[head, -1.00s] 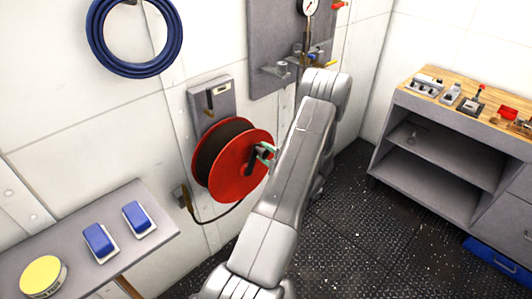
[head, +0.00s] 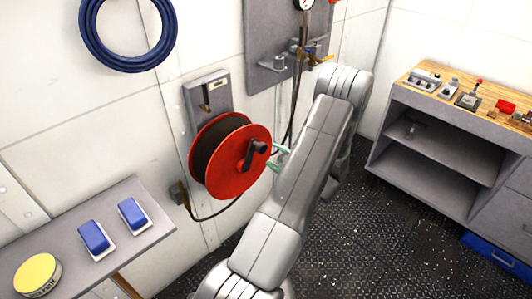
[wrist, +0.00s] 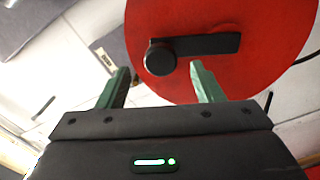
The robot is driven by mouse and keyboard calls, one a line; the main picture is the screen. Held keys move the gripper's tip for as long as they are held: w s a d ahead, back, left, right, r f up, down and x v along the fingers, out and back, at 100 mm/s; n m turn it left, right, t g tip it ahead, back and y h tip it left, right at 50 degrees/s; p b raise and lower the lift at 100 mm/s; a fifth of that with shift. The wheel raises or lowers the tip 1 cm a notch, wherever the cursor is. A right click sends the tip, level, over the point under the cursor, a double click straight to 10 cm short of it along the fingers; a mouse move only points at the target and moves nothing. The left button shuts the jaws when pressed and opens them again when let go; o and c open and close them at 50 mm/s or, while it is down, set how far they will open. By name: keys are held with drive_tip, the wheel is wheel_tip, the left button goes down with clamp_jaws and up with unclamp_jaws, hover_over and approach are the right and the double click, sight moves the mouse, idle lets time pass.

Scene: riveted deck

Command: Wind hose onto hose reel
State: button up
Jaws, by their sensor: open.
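The hose reel (head: 226,177) is a red drum on the white wall, wound with dark hose (head: 216,150). Its black crank handle (head: 256,151) sits on the red front face, with the knob toward the upper right. A length of hose runs from the reel's lower left side along the wall. In the wrist view the crank arm (wrist: 205,44) and its round knob (wrist: 160,58) show against the red disc. My gripper (head: 281,157) is open and empty, with green fingers to the right of the reel. In the wrist view the knob is just beyond the fingertips (wrist: 158,72), between them in the picture.
A blue coiled hose (head: 128,65) hangs at upper left. A grey shelf (head: 70,225) at lower left holds blue blocks (head: 94,236) and a yellow-lidded tin (head: 37,275). A grey panel (head: 262,50) is above right. A workbench (head: 440,150) stands right; dark floor lies between.

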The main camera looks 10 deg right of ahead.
sight(264, 150)
drive_tip(key=b+v, duration=0.1)
drive_tip(key=v, duration=0.6)
drive_tip(key=shift+d, duration=0.15)
drive_tip(key=p+x, duration=0.3)
drive_tip(key=x, duration=1.1)
drive_tip(key=shift+s, duration=0.15)
drive_tip(key=shift+s+r, duration=0.1)
drive_tip(key=shift+s, duration=0.05)
